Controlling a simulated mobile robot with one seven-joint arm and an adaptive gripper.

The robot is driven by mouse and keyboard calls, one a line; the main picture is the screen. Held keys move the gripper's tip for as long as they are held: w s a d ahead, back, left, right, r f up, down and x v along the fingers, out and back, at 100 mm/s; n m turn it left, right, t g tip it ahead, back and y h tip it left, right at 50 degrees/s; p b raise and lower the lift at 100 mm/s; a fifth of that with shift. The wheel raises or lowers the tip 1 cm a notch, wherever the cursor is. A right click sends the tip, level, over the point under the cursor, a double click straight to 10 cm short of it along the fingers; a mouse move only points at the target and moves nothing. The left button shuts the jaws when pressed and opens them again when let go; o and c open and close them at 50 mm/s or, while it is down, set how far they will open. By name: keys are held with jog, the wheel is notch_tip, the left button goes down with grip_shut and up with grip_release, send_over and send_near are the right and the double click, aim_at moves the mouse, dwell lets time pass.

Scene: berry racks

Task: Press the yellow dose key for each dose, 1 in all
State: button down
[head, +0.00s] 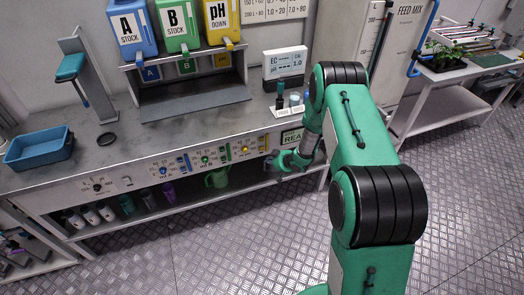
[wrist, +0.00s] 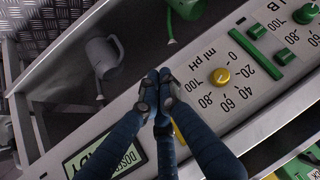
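The yellow dose key (wrist: 179,131) shows as a small yellow patch in the wrist view. It is largely hidden behind my fingers, between the yellow dial knob and the doser display. In the head view a yellow control (head: 262,140) stands at the right of the panel row. My gripper (wrist: 158,78) has its fingertips together with nothing between them. The tips overlap the panel's lower edge in the wrist view; whether they touch it I cannot tell. In the head view my gripper (head: 284,161) is in front of the bench's right end.
A yellow knob (wrist: 220,76) with a pH scale and green controls (wrist: 285,56) sit along the panel. The doser display (wrist: 105,155) reads READY. A grey watering can (wrist: 103,55) stands on the shelf below. A blue tray (head: 39,155) is on the bench's left.

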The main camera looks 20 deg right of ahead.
jog(key=shift+w, duration=2.65)
jog(key=shift+w+p, duration=0.55)
jog(key=shift+w, duration=0.35)
dwell(0.6)
jog(key=shift+s+r, duration=0.1)
jog(key=shift+s, duration=0.8)
jog(key=shift+s, duration=0.15)
jog(key=shift+s+p, duration=0.4)
jog(key=shift+s, duration=1.95)
